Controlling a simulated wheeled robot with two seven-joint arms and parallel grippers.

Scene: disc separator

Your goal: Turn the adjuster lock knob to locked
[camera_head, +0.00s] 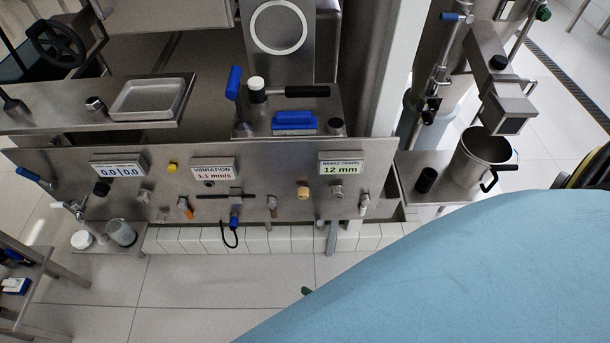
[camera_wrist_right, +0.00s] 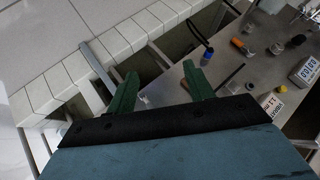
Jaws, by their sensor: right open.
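The steel control panel (camera_head: 250,160) crosses the head view. It carries a tan knob (camera_head: 303,192), a steel knob (camera_head: 337,192), a black knob (camera_head: 101,188) and a yellow button (camera_head: 172,167). I cannot tell which control is the adjuster lock knob, nor its setting. My right gripper (camera_head: 306,291) is mostly hidden behind my blue arm; only a green fingertip shows, below the panel. In the right wrist view, my right gripper (camera_wrist_right: 160,70) has its two green fingers wide apart with nothing between them. The panel lies beyond them, to the right. My left gripper is not in view.
Displays read vibration (camera_head: 213,169) and brake travel 12 mm (camera_head: 341,167). A black cable (camera_head: 229,237) hangs below the panel's front edge. A steel jug (camera_head: 480,158) stands on the right shelf, and a glass beaker (camera_head: 121,232) at lower left.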

